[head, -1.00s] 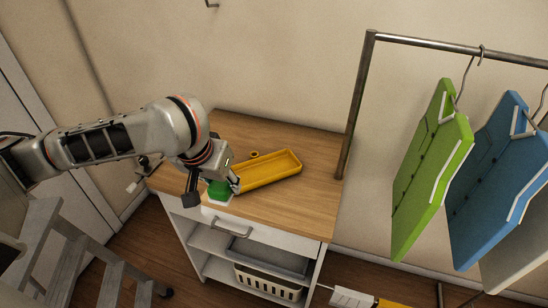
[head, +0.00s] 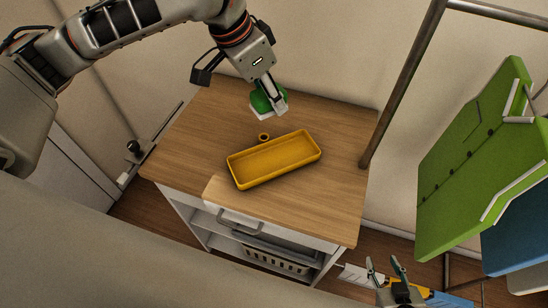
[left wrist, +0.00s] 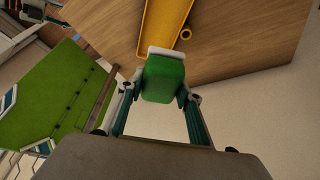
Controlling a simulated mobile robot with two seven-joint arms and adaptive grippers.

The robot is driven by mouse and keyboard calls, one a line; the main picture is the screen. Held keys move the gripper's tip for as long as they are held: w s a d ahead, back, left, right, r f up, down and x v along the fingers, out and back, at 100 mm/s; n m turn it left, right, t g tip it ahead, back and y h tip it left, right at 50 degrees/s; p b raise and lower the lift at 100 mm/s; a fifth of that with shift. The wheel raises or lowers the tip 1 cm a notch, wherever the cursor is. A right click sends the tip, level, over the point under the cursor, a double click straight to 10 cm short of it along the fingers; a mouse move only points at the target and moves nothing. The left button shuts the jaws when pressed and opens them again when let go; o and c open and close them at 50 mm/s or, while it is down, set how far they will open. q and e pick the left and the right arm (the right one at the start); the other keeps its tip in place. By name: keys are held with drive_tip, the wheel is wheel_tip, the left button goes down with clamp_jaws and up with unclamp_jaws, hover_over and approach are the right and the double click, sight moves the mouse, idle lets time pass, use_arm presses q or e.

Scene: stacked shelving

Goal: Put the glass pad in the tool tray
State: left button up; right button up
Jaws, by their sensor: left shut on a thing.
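The glass pad (head: 268,98) is a green block with a white face, and it also shows in the left wrist view (left wrist: 164,78). My left gripper (head: 275,104) is shut on it and holds it above the back of the wooden cabinet top. The tool tray (head: 273,160) is a long, empty yellow tray lying at a slant on the cabinet top, nearer the front than the pad. Its end shows in the left wrist view (left wrist: 160,28). My right gripper (head: 388,272) is low at the bottom right, with its fingers apart and nothing between them.
A small yellow ring (head: 264,137) lies just behind the tray. The wooden top (head: 205,135) is otherwise clear. A metal rack post (head: 400,80) stands at the right, with green (head: 470,160) and blue panels hanging beside it. A basket (head: 270,260) sits on the lower shelf.

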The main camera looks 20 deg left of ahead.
use_arm(q)
drive_tip(key=shift+d+r+m, duration=0.4)
drive_tip(key=shift+d+r, duration=0.05)
drive_tip(key=shift+d, duration=0.05)
drive_tip(key=shift+s+d+f, duration=0.1)
drive_tip(key=shift+d, duration=0.1)
hover_over(281, 158)
drive_tip(key=s+a, duration=0.1)
wheel_tip(281, 158, down, 15)
drive_tip(key=shift+f, duration=2.2)
drive_tip(key=shift+h, duration=0.3)
drive_tip(key=shift+f, duration=0.25)
drive_tip(key=o, duration=0.8)
